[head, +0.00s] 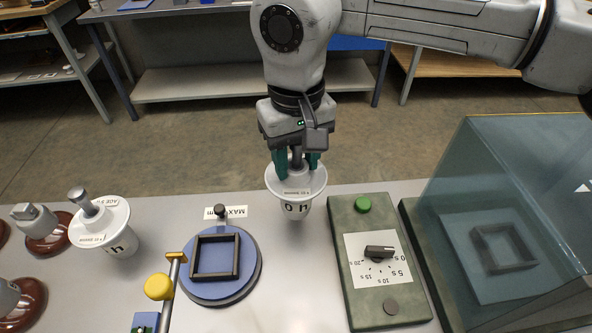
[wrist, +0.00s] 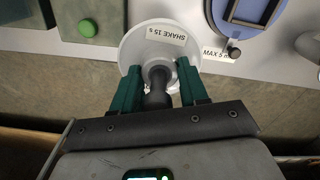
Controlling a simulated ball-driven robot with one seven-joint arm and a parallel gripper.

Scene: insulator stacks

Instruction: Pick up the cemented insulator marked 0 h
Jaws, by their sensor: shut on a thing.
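My gripper (head: 297,163) is shut on the metal stem of a white insulator (head: 296,190) near the far edge of the bench. In the wrist view, the green fingers of my gripper (wrist: 158,88) stand on both sides of the dark stem, and the white insulator (wrist: 137,52) carries a "SHAKE 15 s" label. I cannot tell whether its base touches the bench.
Another white insulator (head: 100,226) stands at left, near brown insulator pieces (head: 47,232). A blue round plate with a square frame (head: 222,285) lies front left. A green timer box (head: 375,270) and a glass-walled case (head: 500,215) stand at right. A yellow-knobbed lever (head: 158,287) rises at front.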

